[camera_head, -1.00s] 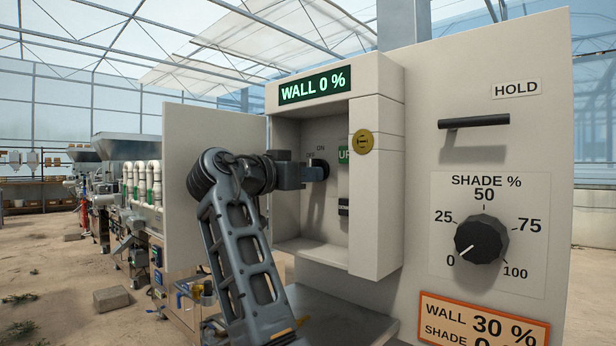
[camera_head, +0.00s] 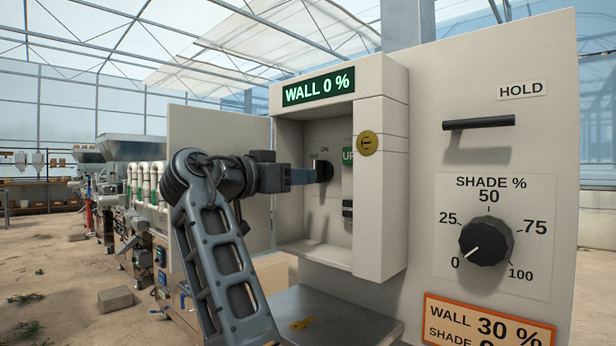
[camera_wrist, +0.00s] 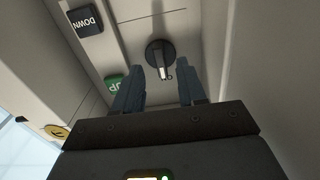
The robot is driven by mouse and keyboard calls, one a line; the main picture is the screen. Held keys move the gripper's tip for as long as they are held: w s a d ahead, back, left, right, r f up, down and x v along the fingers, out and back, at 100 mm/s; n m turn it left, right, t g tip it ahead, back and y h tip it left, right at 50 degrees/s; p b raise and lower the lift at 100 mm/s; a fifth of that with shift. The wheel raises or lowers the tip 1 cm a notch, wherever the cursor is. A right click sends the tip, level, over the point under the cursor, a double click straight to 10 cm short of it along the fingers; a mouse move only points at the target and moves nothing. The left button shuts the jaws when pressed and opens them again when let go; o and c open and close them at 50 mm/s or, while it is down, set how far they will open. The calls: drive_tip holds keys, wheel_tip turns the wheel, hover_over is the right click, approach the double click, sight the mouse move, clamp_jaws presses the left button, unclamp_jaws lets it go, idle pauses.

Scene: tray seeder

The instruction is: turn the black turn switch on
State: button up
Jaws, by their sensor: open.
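The black turn switch (camera_head: 324,171) sits on the back wall of the recessed box, by the OFF and ON labels. It also shows in the wrist view (camera_wrist: 158,52), with its handle pointing down the picture, slightly right. I cannot tell for sure which label it points to. My gripper (camera_head: 307,176) reaches into the box from the left, close to the switch, and partly overlaps it in the head view. In the wrist view its two fingers (camera_wrist: 160,92) are apart with nothing between them, and the switch lies just beyond their tips.
The green UP button (camera_head: 348,156) and black DOWN button (camera_head: 347,208) are right of the switch. The box's right wall carries a yellow round lock (camera_head: 367,143). The display (camera_head: 319,88) reads WALL 0 %. An open door (camera_head: 217,170) stands left, and a ledge (camera_head: 345,318) lies below.

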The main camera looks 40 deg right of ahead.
drive_tip(key=shift+a, duration=1.6)
